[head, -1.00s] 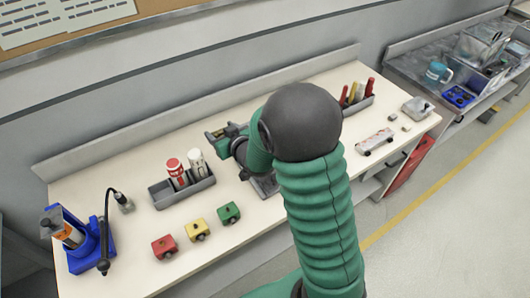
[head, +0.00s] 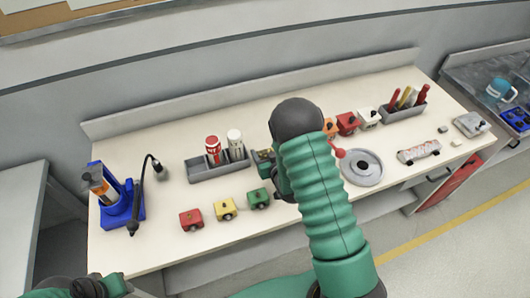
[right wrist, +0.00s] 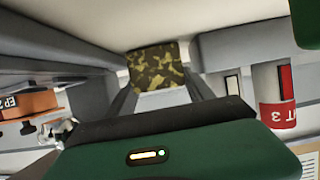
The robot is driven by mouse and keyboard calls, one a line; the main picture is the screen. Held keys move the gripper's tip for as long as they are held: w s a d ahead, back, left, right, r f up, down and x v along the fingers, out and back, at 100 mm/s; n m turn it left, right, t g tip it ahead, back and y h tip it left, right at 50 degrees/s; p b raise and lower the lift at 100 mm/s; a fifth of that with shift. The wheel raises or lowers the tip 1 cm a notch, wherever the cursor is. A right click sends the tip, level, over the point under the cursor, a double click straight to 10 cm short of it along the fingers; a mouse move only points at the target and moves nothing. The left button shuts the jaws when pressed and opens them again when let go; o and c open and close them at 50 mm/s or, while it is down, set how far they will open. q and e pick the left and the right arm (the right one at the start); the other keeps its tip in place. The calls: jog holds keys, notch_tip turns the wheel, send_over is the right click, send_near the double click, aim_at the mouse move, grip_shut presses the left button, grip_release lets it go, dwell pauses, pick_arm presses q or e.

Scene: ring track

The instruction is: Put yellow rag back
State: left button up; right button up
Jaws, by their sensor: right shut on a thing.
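A small square piece with a mottled yellow and dark pattern (right wrist: 155,66), which I take for the yellow rag, is between my right fingertips in the right wrist view. A bit of it (head: 263,155) shows beside the wrist in the head view. My right gripper (right wrist: 158,80) is shut on it, over the middle of the workbench (head: 300,215). In the head view my own arm hides most of this gripper. My left gripper (head: 88,288) is only partly in view at the lower left; its fingers cannot be made out.
A grey bin (head: 205,172) holds a red-and-white can (head: 213,148) and a white one. Red, yellow and green toy cars (head: 258,199) stand in front. A grey disc (head: 362,167) and a bin of markers (head: 404,107) are to the right. A blue holder (head: 122,200) stands left.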

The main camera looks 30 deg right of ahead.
jog(key=shift+d+f, duration=0.1)
jog(key=shift+f, duration=0.05)
jog(key=o, duration=1.2)
jog(key=shift+c, duration=0.2)
